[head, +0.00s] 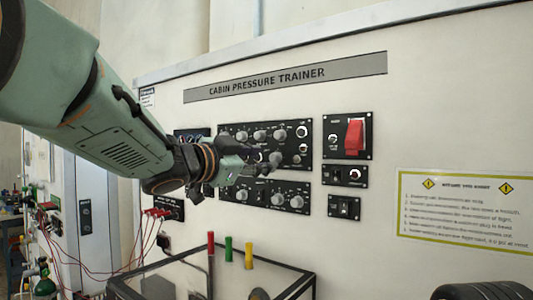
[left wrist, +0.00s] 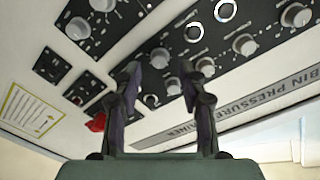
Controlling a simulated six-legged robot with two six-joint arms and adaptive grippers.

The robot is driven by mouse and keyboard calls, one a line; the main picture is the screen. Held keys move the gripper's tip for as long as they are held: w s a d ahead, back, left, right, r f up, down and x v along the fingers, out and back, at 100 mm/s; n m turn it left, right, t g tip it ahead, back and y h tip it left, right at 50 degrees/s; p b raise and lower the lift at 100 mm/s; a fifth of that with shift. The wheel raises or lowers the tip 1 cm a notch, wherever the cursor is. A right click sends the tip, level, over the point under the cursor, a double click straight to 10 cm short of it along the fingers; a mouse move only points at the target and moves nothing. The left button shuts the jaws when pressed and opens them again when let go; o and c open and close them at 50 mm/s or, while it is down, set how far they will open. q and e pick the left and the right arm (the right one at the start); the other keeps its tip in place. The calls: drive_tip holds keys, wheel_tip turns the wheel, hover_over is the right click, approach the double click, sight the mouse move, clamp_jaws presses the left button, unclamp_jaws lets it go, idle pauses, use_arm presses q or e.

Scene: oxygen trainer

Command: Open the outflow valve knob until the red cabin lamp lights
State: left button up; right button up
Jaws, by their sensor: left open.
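The cabin pressure trainer panel (head: 420,120) fills the wall ahead. Its upper black knob panel (head: 225,130) holds several grey knobs, and a lower knob panel (head: 318,194) sits beneath. The labels are too small to read, so I cannot tell which knob is the outflow valve. My left gripper (head: 262,160) is open in front of the upper panel, its tips near a grey knob (head: 276,157). In the left wrist view the open fingers (left wrist: 146,65) are apart with nothing held; several knobs, such as one grey knob (left wrist: 173,86), lie beyond. I see no lit red lamp.
A red switch guard (head: 355,136) is right of the knobs, above two small switch panels (head: 345,176). A yellow-edged notice (head: 465,210) is farther right. A dark-framed clear case (head: 270,277) with red, green and yellow-topped items stands below. Red leads (head: 158,213) hang at left.

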sight(272, 158)
use_arm(q)
drive_tip(key=x, duration=0.3)
drive_tip(key=shift+d+p, duration=0.1)
drive_tip(key=shift+p, duration=0.3)
drive_tip(key=shift+s, duration=0.1)
drive_tip(key=shift+a, duration=0.2)
drive_tip(key=shift+d, duration=0.3)
drive_tip(key=c, duration=0.5)
clamp_jaws()
